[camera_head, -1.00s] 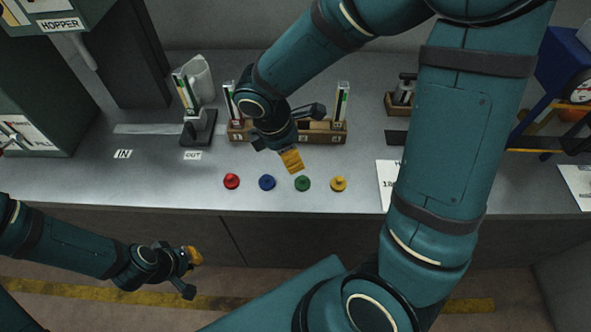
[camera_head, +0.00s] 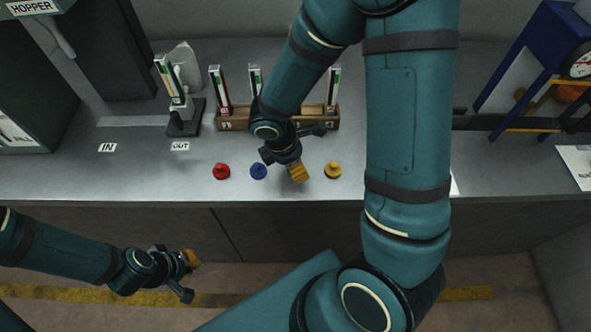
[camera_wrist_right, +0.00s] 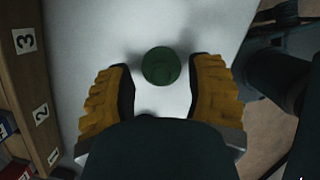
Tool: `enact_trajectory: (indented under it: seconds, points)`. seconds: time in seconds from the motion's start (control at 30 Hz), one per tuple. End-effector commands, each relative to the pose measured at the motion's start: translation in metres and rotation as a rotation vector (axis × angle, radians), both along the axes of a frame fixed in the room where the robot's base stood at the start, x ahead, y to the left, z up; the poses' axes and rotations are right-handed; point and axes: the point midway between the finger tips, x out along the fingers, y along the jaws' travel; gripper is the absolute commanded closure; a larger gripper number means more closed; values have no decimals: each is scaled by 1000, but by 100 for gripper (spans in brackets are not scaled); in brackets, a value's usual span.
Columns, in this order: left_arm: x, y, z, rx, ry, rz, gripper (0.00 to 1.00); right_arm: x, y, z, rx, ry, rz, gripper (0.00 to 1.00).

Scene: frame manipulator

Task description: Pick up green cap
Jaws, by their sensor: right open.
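The green cap (camera_wrist_right: 161,66) shows in the right wrist view as a round dark green disc on the pale bench top. My right gripper (camera_wrist_right: 163,78) is open, with one yellow finger pad on each side of the cap and a visible gap to both. In the head view my right gripper (camera_head: 298,172) hangs over the cap's place between the blue and yellow caps and hides the green cap. My left gripper (camera_head: 188,272) looks open and empty, low at the left in front of the bench.
A red cap (camera_head: 221,171), a blue cap (camera_head: 258,171) and a yellow cap (camera_head: 333,170) stand in the same row. Behind them is a wooden rack (camera_head: 232,124) with upright frames. A black stand (camera_head: 185,122) is at the left. The bench's front edge is close to the caps.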

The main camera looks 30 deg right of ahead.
Motion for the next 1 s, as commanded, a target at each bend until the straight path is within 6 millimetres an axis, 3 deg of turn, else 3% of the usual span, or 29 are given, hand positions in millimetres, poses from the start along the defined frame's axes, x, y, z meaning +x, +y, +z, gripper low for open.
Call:
enact_trajectory:
  seconds: [0.1, 0.37, 0.5, 0.57, 1.0]
  points:
    - [-1, 0, -4, 0, 2, -2, 100, -1, -2, -9, 0, 2, -1, 47]
    - [-1, 0, -3, 0, 3, -2, 100, -1, -3, -9, 1, 1, -1, 48]
    - [-1, 0, -3, 0, 3, -2, 100, -1, -3, -9, 1, 0, -1, 86]
    - [-1, 0, -3, 0, 3, -2, 100, -1, -3, -9, 1, 0, -1, 96]
    - [-1, 0, 0, 0, 2, -2, 100, 0, -3, -3, 2, -2, -2, 97]
